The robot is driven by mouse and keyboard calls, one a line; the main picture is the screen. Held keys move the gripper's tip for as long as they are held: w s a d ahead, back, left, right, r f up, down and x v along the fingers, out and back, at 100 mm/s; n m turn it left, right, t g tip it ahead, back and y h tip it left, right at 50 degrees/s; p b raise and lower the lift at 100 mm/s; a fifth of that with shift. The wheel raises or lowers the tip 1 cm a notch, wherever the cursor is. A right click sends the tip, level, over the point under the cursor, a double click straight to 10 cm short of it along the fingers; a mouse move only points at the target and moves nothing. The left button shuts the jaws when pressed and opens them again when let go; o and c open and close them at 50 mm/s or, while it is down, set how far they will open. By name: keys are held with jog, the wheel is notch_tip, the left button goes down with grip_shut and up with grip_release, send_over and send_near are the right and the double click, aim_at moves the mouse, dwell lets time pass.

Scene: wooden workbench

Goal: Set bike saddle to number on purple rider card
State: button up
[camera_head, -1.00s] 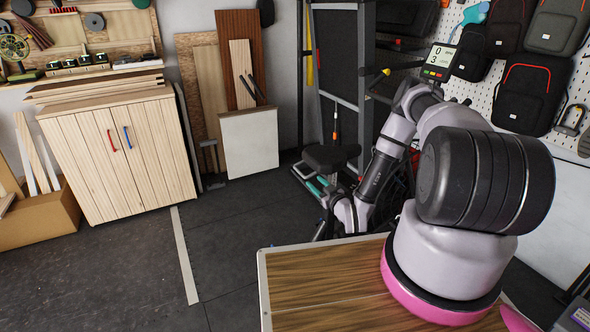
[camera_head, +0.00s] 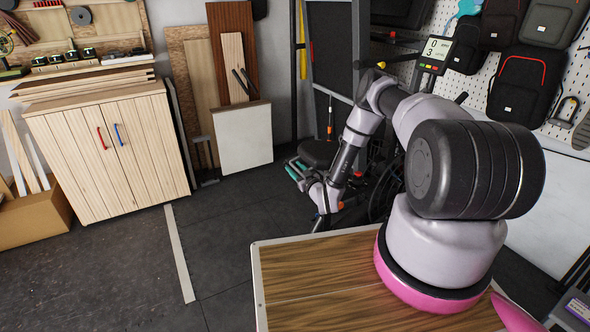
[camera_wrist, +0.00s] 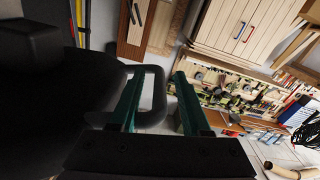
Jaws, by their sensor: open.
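The black bike saddle (camera_head: 319,153) stands beyond the workbench, in front of the dark rack. My gripper (camera_head: 297,170) is just left of and below the saddle, with its teal fingers apart. In the wrist view my gripper (camera_wrist: 157,95) is open. A dark grey loop-shaped handle (camera_wrist: 160,90) shows between and behind the fingers; I cannot tell whether it touches them. A large dark shape, likely the saddle's underside (camera_wrist: 50,85), fills the left there. A display (camera_head: 437,49) at upper right reads 0 over 3. I cannot make out a purple rider card for certain.
The wooden workbench (camera_head: 300,272) is bare at its left. A dark item with a purple label (camera_head: 579,309) lies at the right edge. A cabinet (camera_head: 112,150) and leaning boards (camera_head: 240,75) stand behind open floor. Black bags hang on the pegboard.

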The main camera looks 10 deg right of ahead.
jog(key=shift+w, duration=0.15)
grip_shut()
dwell(1.4)
